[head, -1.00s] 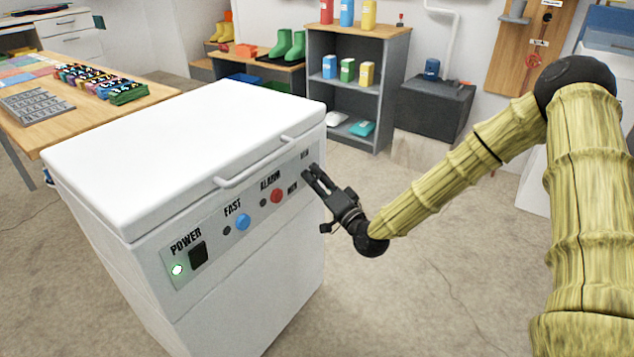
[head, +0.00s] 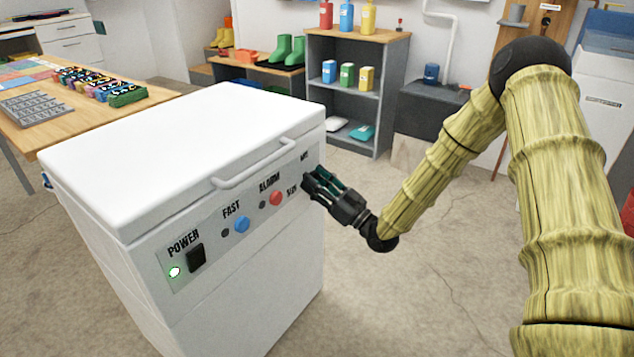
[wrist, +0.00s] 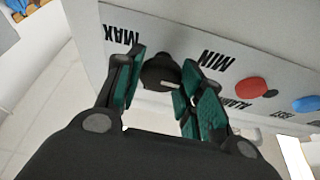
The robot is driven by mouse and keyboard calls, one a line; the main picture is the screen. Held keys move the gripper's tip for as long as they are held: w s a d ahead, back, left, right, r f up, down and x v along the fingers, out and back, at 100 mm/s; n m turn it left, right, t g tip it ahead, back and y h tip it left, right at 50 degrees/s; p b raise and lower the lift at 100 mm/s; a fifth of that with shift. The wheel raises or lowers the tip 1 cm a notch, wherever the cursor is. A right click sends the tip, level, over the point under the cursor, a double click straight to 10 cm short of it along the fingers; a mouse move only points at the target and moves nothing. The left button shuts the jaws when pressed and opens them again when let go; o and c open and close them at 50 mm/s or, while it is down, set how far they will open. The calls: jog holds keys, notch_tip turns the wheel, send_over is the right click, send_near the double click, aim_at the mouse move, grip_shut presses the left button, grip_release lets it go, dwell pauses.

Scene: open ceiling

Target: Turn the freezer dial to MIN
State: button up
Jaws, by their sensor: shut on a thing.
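The white freezer (head: 255,305) has a grey control strip on its front. Its black dial (wrist: 158,71) shows in the wrist view between the two green-padded fingers of my gripper (wrist: 162,90). My gripper is shut on the dial. A short white mark on the dial runs roughly left to right, its right end towards the right finger. The upside-down MAX label (wrist: 122,35) is on the left of the dial and the MIN label (wrist: 216,59) on the right. In the head view my gripper (head: 314,183) is at the right end of the strip and hides the dial.
Left of the dial in the head view are the red alarm button (head: 276,198), the blue fast button (head: 241,224) and the black power switch (head: 196,257) with a lit green lamp. The lid handle (head: 255,165) juts out above. Open floor lies to the right.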

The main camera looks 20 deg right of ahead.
jog(key=shift+d+n+g+y, duration=0.1)
jog(key=shift+n+g+y, duration=0.6)
jog(key=shift+n, duration=1.1)
jog(key=o, duration=1)
jog(key=v, duration=1.2)
jog(key=shift+w, duration=0.1)
